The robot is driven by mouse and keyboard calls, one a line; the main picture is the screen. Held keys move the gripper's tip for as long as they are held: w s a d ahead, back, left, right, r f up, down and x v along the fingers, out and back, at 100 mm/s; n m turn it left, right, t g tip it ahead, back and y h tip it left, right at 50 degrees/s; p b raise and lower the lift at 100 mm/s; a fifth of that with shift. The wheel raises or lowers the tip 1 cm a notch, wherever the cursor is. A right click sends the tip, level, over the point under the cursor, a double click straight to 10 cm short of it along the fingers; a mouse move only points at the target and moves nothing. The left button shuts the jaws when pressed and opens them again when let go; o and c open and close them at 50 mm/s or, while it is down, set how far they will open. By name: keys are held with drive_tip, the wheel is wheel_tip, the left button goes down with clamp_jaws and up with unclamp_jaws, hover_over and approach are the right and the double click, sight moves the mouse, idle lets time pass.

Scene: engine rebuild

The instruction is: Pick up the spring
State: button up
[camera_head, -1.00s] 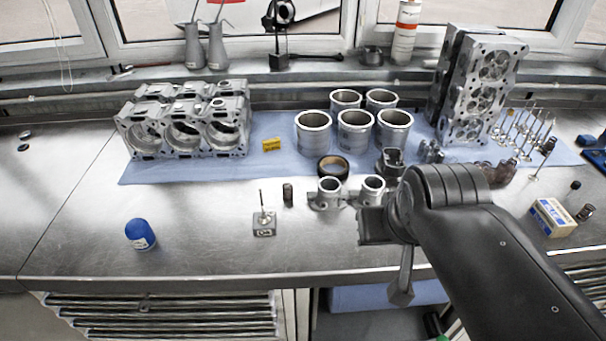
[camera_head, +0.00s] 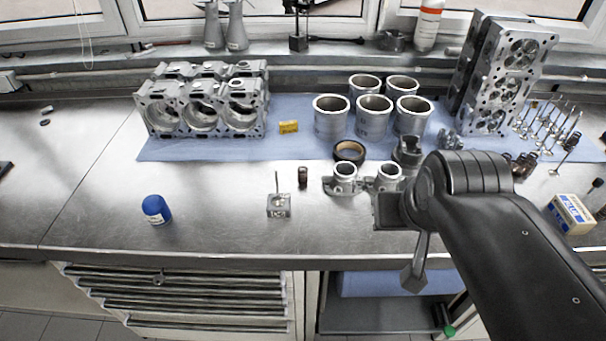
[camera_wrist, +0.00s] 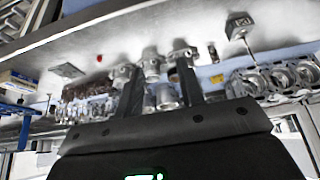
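A small dark brown upright cylinder (camera_head: 303,177), which looks like the spring, stands on the metal bench between the small square stand with a thin pin (camera_head: 278,205) and the flanged grey cylinders (camera_head: 344,178). It is small and its coils are hard to make out. In the wrist view it seems to be the small brown thing (camera_wrist: 213,54) right of the fingers. My gripper (camera_wrist: 160,80) has its two dark fingers apart, with nothing held between them. In the head view my arm reaches in from the lower right, right of the cylinder and apart from it; the fingers are not clear there.
A blue cap (camera_head: 157,209) stands at the left. Behind are an engine block (camera_head: 204,105), a yellow box (camera_head: 288,127), several cylinder liners (camera_head: 331,118) and a dark ring (camera_head: 349,151). Cylinder heads (camera_head: 497,75) and valves stand right. The front of the bench is clear.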

drive_tip(key=o, duration=0.3)
drive_tip(key=m+g, duration=0.3)
drive_tip(key=g, duration=0.3)
hover_over(303, 175)
drive_tip(key=w, duration=0.2)
wheel_tip(303, 175, down, 8)
drive_tip(key=shift+w+d+f, duration=0.2)
drive_tip(key=shift+d+f, duration=0.05)
drive_tip(key=shift+d, duration=0.05)
wheel_tip(303, 175, down, 5)
drive_tip(key=f, duration=0.5)
drive_tip(key=shift+s+a+f, duration=0.1)
drive_tip(key=shift+s+a, duration=0.2)
drive_tip(key=shift+a, duration=0.05)
